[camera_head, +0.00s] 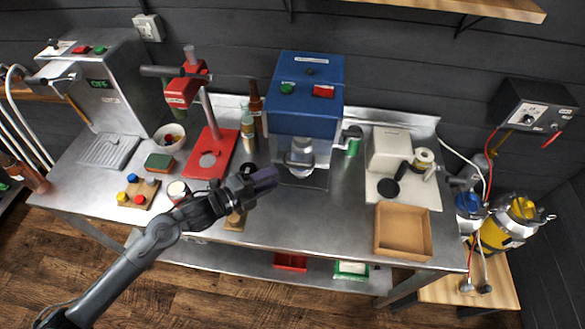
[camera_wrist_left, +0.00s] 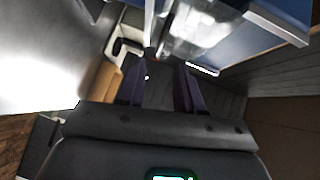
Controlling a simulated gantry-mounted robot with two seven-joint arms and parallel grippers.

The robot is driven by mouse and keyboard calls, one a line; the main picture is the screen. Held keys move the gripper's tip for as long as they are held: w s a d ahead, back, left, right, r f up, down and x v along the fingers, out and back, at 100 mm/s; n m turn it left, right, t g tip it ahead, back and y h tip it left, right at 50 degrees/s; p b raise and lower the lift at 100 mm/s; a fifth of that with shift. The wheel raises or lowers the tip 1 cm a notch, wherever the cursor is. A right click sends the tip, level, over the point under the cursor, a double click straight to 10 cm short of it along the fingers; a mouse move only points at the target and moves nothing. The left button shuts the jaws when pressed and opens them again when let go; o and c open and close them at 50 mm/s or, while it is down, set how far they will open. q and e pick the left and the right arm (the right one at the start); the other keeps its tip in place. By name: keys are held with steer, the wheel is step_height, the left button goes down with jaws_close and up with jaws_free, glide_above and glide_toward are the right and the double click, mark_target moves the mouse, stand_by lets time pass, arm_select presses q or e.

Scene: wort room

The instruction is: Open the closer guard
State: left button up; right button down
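The closer is a blue machine (camera_head: 305,98) with a green and a red button on top, standing at the back middle of the steel table. Below its blue head is a shiny silvery part (camera_head: 300,157); a clear, see-through guard seems to be around it, but its outline is hard to tell. A clear panel (camera_wrist_left: 195,35) shows in the left wrist view beside a blue edge (camera_wrist_left: 275,20). My left gripper (camera_head: 264,179), with dark purple fingers, is just left of and in front of the closer's base. Its fingers (camera_wrist_left: 158,90) are apart with nothing between them.
A red stand (camera_head: 210,152) and brown bottle (camera_head: 256,103) are left of the closer. A green can (camera_head: 353,141) stands close on its right, then a white scale-like device (camera_head: 388,150) and an open cardboard box (camera_head: 403,231). The table front (camera_head: 310,220) is mostly clear.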

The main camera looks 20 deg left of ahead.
mark_target(295, 167)
arm_select(q)
steer(key=p+x, duration=0.1)
steer(key=x, duration=0.7)
jaws_close()
stand_by(0.3)
